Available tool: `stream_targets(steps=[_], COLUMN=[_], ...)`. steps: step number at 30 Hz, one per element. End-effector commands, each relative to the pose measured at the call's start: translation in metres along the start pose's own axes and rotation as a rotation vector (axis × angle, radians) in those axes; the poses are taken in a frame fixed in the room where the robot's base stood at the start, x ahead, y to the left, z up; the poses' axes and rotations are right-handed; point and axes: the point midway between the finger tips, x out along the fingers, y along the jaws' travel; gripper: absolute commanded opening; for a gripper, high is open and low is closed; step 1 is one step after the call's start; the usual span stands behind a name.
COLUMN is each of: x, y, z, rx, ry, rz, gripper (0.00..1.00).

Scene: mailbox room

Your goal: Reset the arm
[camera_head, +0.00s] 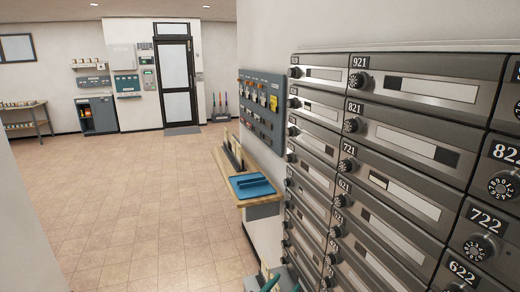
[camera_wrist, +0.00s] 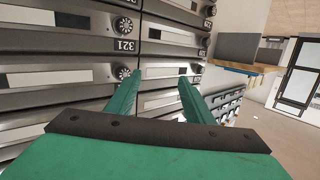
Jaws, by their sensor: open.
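My gripper (camera_wrist: 158,98) fills the lower part of the wrist view. Its two green fingers stand apart with nothing between them. Behind them are the metal mailboxes (camera_wrist: 62,78), with number plates such as 321 and round dials. The wrist view is tilted. In the head view, small green parts of my gripper (camera_head: 283,283) show at the bottom edge, in front of the mailbox wall's lower left. The rest of my arm is out of that view. The mailbox wall (camera_head: 385,165) takes up the right side of the head view, its doors shut.
A wooden shelf (camera_head: 226,184) with a blue tray (camera_head: 252,186) juts from the wall left of the mailboxes. A grey key board (camera_head: 262,110) hangs above it. Open tiled floor (camera_head: 130,200) leads to a dark-framed door (camera_head: 176,80) at the back. A grey cabinet (camera_head: 97,114) stands left.

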Motion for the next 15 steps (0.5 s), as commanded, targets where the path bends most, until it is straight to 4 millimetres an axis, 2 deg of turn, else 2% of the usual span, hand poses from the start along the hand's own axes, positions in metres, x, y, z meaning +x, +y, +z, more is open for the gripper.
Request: stream_targets(steps=[1, 6, 11, 15], x=[-0.011, -0.050, -0.093, -0.134], y=[0.006, 0.021, 0.041, 0.060], z=[0.022, 0.081, 0.125, 0.154], rx=[-0.026, -0.096, -0.144, -0.175], ry=[-0.020, -0.068, -0.103, -0.127], rz=[-0.030, -0.140, -0.235, -0.312], gripper=[0.48, 0.48, 0.48, 0.48])
